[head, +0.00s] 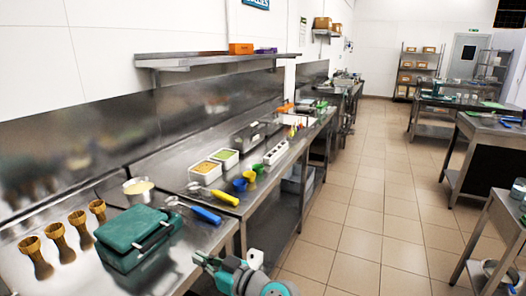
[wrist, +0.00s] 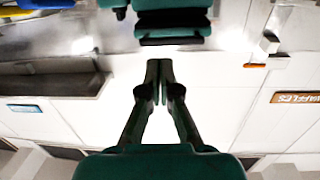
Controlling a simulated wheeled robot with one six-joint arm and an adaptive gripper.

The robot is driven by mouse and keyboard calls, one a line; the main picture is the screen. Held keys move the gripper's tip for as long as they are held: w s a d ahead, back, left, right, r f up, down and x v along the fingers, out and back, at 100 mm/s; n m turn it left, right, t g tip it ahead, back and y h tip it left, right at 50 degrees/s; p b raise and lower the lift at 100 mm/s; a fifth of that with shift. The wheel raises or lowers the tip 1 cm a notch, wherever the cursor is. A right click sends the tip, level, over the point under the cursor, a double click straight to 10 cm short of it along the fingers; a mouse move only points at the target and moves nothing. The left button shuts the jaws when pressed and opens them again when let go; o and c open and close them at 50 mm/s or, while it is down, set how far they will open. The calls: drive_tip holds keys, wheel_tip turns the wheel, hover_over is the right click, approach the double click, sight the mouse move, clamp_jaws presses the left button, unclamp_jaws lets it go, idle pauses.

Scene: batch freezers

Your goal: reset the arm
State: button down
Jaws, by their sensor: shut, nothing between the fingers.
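My gripper (wrist: 160,72) shows in the wrist view with its two dark green fingers together and nothing between them. Part of my teal and white arm (head: 245,276) shows at the bottom of the head view, beside the front edge of the steel counter (head: 215,243). In the wrist view the scene appears upside down, with the white wall behind the fingers.
A green case (head: 135,238) lies on the near counter; it also shows in the wrist view (wrist: 172,20). Beside it are several brown cones (head: 79,229), a cream-filled container (head: 139,189) and a blue-handled scoop (head: 206,215). The tiled aisle (head: 355,215) is clear.

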drive_tip(key=s+d+f+m+t+h, duration=0.2)
drive_tip(key=s+d+f+m, duration=0.1)
drive_tip(key=d+f, duration=0.4)
drive_tip(key=s+d+f+m+t+h, duration=0.2)
drive_tip(key=s+d+f+h, duration=0.15)
drive_tip(key=d+f, duration=0.35)
drive_tip(key=s+d+f+m+t+h, duration=0.1)
drive_tip(key=s+d+f+m+h, duration=0.3)
drive_tip(key=s+d+f, duration=0.7)
drive_tip(key=s+d+r+m+t+h, duration=0.15)
drive_tip(key=s+d, duration=0.25)
drive_tip(key=s, duration=0.5)
drive_tip(key=s+d+r+m+h, duration=0.1)
drive_tip(key=s+d+r+h, duration=0.1)
drive_tip(key=s+d, duration=0.45)
drive_tip(key=s+r+h, duration=0.1)
drive_tip(key=s+r, duration=0.3)
drive_tip(key=s, duration=0.3)
drive_tip(key=s+d+r+h, duration=0.1)
drive_tip(key=s+r, duration=0.4)
drive_tip(key=s, duration=0.3)
drive_tip(key=shift+s+d, duration=0.2)
drive_tip(key=shift+a+m, duration=0.1)
drive_tip(key=shift+m, duration=0.15)
